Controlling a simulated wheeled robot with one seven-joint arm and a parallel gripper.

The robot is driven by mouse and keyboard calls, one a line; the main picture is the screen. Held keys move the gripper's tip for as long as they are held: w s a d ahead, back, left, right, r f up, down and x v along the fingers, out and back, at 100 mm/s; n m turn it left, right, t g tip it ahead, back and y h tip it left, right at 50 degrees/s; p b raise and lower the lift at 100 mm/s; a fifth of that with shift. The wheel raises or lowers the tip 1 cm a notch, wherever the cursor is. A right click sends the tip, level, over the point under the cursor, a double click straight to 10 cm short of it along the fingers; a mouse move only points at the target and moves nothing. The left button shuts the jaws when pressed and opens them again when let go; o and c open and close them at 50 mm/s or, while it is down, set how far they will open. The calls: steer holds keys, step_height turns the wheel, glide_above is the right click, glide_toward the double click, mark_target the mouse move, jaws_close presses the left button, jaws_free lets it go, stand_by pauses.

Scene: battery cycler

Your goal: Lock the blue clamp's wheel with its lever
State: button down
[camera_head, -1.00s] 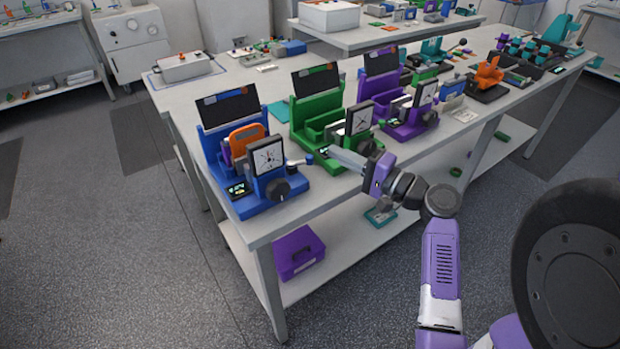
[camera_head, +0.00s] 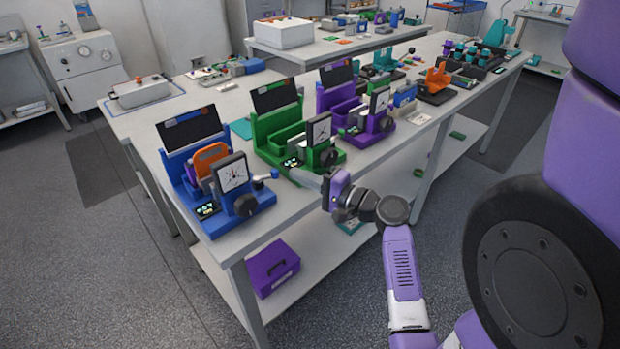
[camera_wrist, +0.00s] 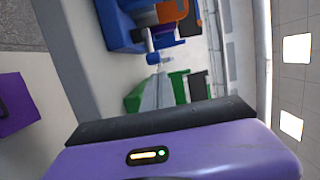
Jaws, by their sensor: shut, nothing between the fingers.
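The blue clamp (camera_head: 228,215) stands at the near left end of the bench, holding an orange-framed piece (camera_head: 208,158). Its dark round wheel (camera_head: 246,205) is on the front, below the white dial (camera_head: 232,176). Its lever (camera_head: 265,180), with a blue knob, sticks out to the right of the dial. My gripper (camera_head: 297,175) is shut and empty, just right of the knob, with a small gap that I cannot judge in depth. In the wrist view the blue clamp (camera_wrist: 118,24) and lever (camera_wrist: 154,46) are at the top; the wheel is not clearly seen.
A green clamp (camera_head: 290,150) and a purple clamp (camera_head: 372,128) stand close on the right, the green one right behind my gripper. A purple box (camera_head: 272,268) lies on the lower shelf. The floor in front of the bench is clear.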

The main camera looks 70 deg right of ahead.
mark_target(273, 175)
steer(key=shift+p+x, duration=0.3)
steer(key=shift+x, duration=2.05)
steer(key=shift+s+a, duration=0.2)
steer(key=shift+a, duration=0.15)
steer(key=shift+s+a, duration=0.3)
steer(key=shift+a, duration=0.45)
steer(key=m+h, duration=0.1)
steer(key=a+m+g+h+p, duration=0.1)
steer(key=h, duration=0.1)
steer(key=a+m+g+h, duration=0.1)
steer(key=shift+s+a+r+p, duration=0.1)
steer(key=shift+s+a+p, duration=0.1)
steer(key=shift+s+p, duration=0.15)
steer(key=shift+w+a, duration=0.1)
steer(key=shift+a, duration=0.5)
steer(key=shift+d, duration=0.15)
